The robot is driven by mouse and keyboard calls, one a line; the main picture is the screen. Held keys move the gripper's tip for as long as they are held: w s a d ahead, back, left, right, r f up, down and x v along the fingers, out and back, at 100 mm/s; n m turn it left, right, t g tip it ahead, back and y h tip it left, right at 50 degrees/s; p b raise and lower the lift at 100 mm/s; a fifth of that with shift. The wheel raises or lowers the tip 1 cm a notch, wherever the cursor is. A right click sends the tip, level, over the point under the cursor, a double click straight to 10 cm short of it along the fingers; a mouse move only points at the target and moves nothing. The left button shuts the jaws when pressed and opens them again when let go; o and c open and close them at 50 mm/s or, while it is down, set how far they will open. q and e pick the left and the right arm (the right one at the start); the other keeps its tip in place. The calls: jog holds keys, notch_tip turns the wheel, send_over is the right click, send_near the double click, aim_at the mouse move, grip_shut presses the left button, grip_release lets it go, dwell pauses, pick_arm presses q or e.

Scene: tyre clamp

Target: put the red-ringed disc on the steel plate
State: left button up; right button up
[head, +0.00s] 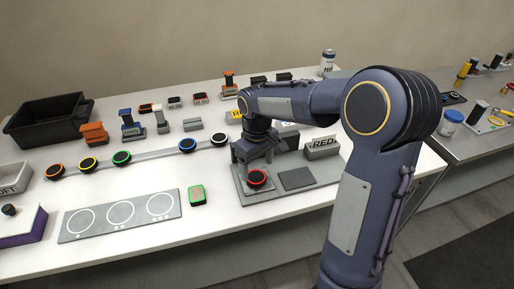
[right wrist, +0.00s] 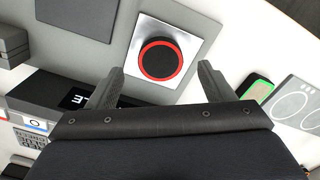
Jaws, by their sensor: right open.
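The red-ringed disc (head: 257,178) is black with a red ring. It lies flat on a shiny square steel plate, seen best in the right wrist view (right wrist: 146,27), where the disc (right wrist: 159,60) is near the plate's middle. My right gripper (head: 254,163) is just above the disc, pointing down. In the right wrist view its two fingers (right wrist: 161,70) are spread wide, one each side of the disc's near edge, with visible gaps and nothing held. My left gripper is not in view.
A grey base (head: 243,200) carries the plate, with a dark square pad (head: 297,178) beside it. Other ringed discs line a rail (head: 140,155) to the left. A green-edged device (head: 197,194) and three-circle panel (head: 120,214) lie in front.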

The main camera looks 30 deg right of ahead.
aim_at(257, 177)
notch_tip(257, 177, up, 7)
jog(key=s+a+r+m+t+y, duration=0.2)
jog(key=s+r+t+y, duration=0.1)
jog(key=s, duration=0.9)
jog(key=s+a+f+m+t, duration=0.1)
jog(key=s+a+f, duration=0.1)
jog(key=s, duration=0.3)
jog(key=s+a+f+m+t, duration=0.1)
jog(key=s+a+f, duration=0.1)
jog(key=s+a, duration=0.1)
jog(key=shift+s+a+f+t+y, duration=0.3)
jog(key=shift+s+y, duration=0.1)
jog(key=shift+s, duration=0.5)
jog(key=shift+c, duration=0.4)
